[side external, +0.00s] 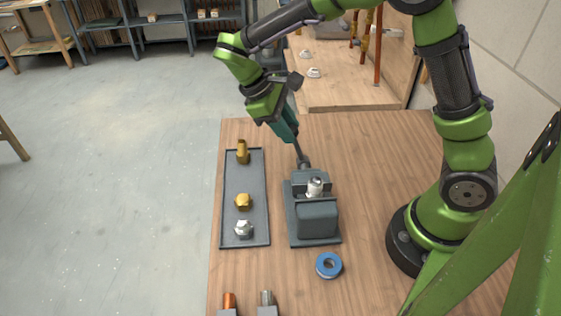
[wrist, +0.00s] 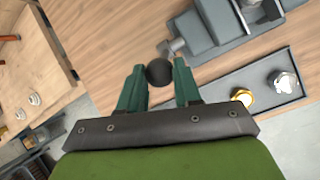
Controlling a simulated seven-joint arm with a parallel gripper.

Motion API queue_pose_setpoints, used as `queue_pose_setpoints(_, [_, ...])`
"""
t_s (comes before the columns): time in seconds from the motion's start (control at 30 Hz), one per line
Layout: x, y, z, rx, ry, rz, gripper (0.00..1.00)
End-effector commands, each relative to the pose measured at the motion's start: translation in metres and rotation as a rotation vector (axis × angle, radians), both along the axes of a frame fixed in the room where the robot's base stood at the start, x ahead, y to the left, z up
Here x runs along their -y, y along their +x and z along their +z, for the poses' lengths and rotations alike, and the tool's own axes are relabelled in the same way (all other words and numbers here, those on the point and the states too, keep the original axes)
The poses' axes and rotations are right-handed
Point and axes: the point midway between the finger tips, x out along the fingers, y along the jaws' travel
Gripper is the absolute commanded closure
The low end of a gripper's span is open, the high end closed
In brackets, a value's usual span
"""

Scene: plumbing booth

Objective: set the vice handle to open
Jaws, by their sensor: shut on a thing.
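The grey vice (side external: 317,218) stands on the wooden bench and holds a pale metal fitting (side external: 315,187) upright at its top. The vice handle (side external: 300,153) rises from the vice's far end, tilted up and slightly left. My gripper (side external: 293,137) is above that end, with its green fingers shut on the handle's upper end. In the wrist view the handle's dark round knob (wrist: 158,72) sits between my two fingertips (wrist: 160,84), and the vice (wrist: 212,28) is at the upper right. The fingers partly hide the handle in the side view.
A grey tray (side external: 260,185) left of the vice holds brass fittings (side external: 243,202) and a white one (side external: 243,229). A blue tape roll (side external: 328,265) lies in front of the vice. Two grey blocks with pipe stubs (side external: 228,301) stand at the near edge. The bench right of the vice is clear.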

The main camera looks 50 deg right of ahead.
Motion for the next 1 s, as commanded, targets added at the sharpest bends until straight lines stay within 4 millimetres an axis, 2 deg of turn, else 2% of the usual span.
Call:
queue_pose_setpoints(0.03, [-0.010, 0.002, -0.002, -0.014, 0.003, 0.004, 1.00])
queue_pose_setpoints(0.3, [-0.028, 0.015, -0.015, -0.017, 0.012, 0.003, 1.00])
queue_pose_setpoints(0.6, [-0.036, 0.022, -0.025, -0.022, 0.012, 0.003, 1.00])
queue_pose_setpoints(1.0, [-0.038, 0.023, -0.029, -0.023, 0.010, 0.006, 1.00])
